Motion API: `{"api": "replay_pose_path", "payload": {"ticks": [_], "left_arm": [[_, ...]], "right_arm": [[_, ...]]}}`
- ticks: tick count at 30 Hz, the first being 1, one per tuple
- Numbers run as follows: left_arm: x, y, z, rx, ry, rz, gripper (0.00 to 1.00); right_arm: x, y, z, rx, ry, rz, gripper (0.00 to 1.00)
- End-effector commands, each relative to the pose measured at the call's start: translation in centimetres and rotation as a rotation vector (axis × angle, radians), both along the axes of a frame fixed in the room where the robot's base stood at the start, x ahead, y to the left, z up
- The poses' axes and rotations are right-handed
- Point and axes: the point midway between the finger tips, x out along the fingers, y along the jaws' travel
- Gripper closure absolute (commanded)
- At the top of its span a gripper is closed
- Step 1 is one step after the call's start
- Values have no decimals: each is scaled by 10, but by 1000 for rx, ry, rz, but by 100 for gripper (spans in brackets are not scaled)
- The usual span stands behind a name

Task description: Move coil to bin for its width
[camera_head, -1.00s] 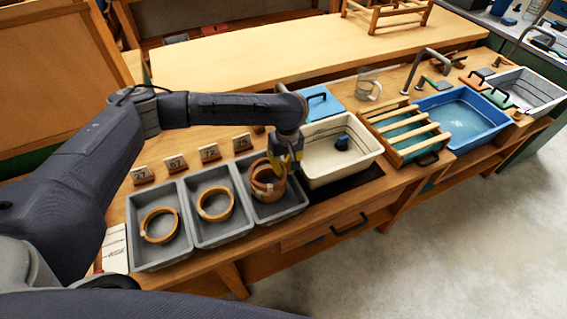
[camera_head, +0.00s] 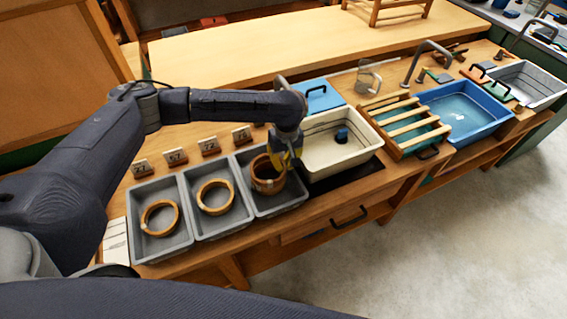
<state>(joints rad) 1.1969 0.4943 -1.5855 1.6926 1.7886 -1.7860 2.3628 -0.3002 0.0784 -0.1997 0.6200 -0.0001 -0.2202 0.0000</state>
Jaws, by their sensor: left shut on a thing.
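A brown bark coil (camera_head: 267,178) is in the third grey bin (camera_head: 289,201), counted from the left. My left gripper (camera_head: 283,160) reaches down over that bin and is shut on the coil's right side. The coil looks low in the bin; whether it touches the floor I cannot tell. A second coil (camera_head: 160,232) lies in the leftmost grey bin (camera_head: 170,256). A third coil (camera_head: 229,205) lies in the middle grey bin (camera_head: 222,238). Small number cards (camera_head: 176,157) stand behind the bins. My right gripper is not in view.
A cream tub (camera_head: 345,166) with a dark blue object (camera_head: 342,135) stands just right of the third bin. Farther right are a slatted wooden rack (camera_head: 405,123) and a blue water tub (camera_head: 478,135). A paper sheet (camera_head: 116,242) lies left of the bins.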

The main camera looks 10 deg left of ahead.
Motion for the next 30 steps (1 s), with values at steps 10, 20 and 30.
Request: {"api": "replay_pose_path", "payload": {"ticks": [10,20,30], "left_arm": [[0,0,0,-1,-1,0,100],[0,0,-4,0,0,-1,100],[0,0,-7,0,0,0,72]], "right_arm": [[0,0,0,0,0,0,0],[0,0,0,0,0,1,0],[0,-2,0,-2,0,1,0]]}}
